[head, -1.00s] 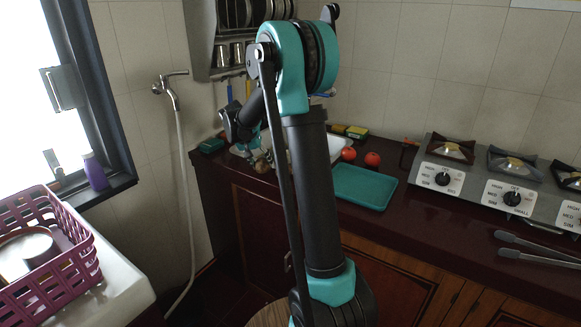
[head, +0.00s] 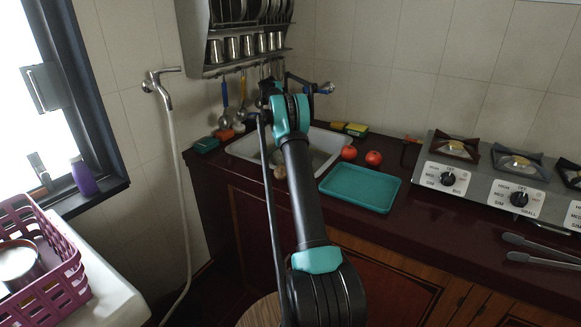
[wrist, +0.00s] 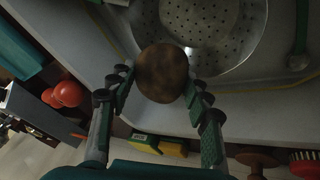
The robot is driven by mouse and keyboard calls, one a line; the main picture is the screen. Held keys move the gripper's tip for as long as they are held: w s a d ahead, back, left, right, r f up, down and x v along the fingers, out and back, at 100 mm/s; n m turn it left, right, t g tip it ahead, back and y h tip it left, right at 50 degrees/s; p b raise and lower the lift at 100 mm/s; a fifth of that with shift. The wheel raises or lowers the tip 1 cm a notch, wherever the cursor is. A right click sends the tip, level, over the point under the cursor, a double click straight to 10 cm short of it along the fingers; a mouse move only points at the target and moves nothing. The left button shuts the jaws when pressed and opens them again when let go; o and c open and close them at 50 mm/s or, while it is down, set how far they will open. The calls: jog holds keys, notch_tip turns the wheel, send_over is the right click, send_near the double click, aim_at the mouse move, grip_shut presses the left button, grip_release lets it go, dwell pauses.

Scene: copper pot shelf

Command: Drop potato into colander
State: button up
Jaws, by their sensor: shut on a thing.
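In the wrist view, my gripper (wrist: 160,85) is shut on a brown, roundish potato (wrist: 162,73), held between its two fingertips. The metal colander (wrist: 242,52), a bowl full of small holes, is at the top of the wrist view, just beyond the potato. The potato overlaps the colander's near rim in the picture; its height above the rim is hard to tell. In the head view, my arm hides most of the gripper and colander area.
The sink (head: 327,143) is set in the dark red counter. A teal tray (head: 360,187) and two tomatoes (head: 373,158) lie to its right, with the stove (head: 480,185) further right. Sponges (head: 356,130) lie behind the sink.

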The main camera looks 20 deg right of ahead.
jog(key=shift+d+f, duration=0.2)
jog(key=shift+d, duration=0.05)
jog(key=shift+f, duration=2.85)
jog(key=o, duration=1.3)
jog(key=shift+r, duration=0.1)
jog(key=v, duration=1.1)
jog(key=shift+w+a+r, duration=0.1)
jog(key=shift+w+r, duration=0.05)
jog(key=shift+r, duration=0.2)
